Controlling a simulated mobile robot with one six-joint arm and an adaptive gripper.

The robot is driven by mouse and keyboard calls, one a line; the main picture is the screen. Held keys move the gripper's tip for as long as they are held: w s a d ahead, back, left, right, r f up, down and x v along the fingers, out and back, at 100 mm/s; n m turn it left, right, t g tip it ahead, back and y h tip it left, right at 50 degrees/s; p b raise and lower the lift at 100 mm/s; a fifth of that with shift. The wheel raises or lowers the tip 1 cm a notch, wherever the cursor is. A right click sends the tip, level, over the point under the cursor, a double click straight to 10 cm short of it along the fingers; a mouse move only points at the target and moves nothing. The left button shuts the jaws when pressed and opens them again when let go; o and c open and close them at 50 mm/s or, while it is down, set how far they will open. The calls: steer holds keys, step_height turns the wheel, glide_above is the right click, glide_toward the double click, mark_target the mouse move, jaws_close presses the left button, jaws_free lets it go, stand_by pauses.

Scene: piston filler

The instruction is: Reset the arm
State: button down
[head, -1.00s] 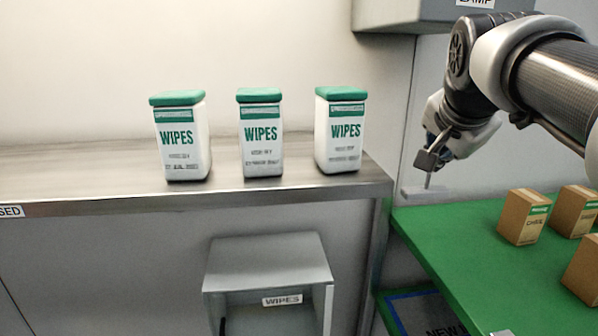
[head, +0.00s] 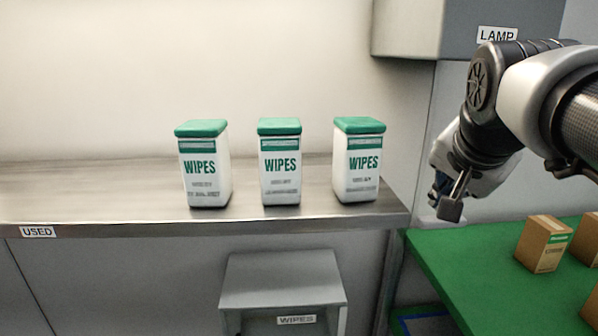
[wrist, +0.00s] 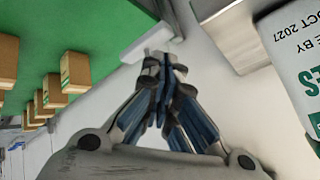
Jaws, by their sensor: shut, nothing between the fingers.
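My gripper (head: 451,205) is at the right in the head view, at the end of my arm, in front of the wall between the steel shelf and the green surface. In the wrist view my gripper (wrist: 165,62) shows its fingers closed together with nothing between them. It touches no object that I can see. Part of the fingers is hidden by my wrist in the head view.
Three wipes canisters (head: 204,165), (head: 280,163), (head: 359,161) stand upright on the steel shelf (head: 90,190). Brown boxes (head: 543,244) stand on the green surface (head: 470,270). A grey lamp housing (head: 410,30) hangs above; a grey wipes bin (head: 283,285) is below the shelf.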

steer(key=s+a+f+n+g+y, duration=0.1)
steer(key=s+a+f+n, duration=0.5)
steer(key=s+f, duration=0.4)
steer(key=s+a+f+n+g+y, duration=0.15)
steer(key=s+a+f+n, duration=0.35)
steer(key=s+f, duration=0.55)
step_height(320, 180, down, 32)
steer(key=s+b, duration=0.1)
steer(key=b, duration=3)
steer(key=shift+f+g, duration=0.25)
steer(key=shift+g, duration=0.2)
steer(key=c, duration=2.3)
jaws_free()
steer(key=shift+s+a, duration=0.1)
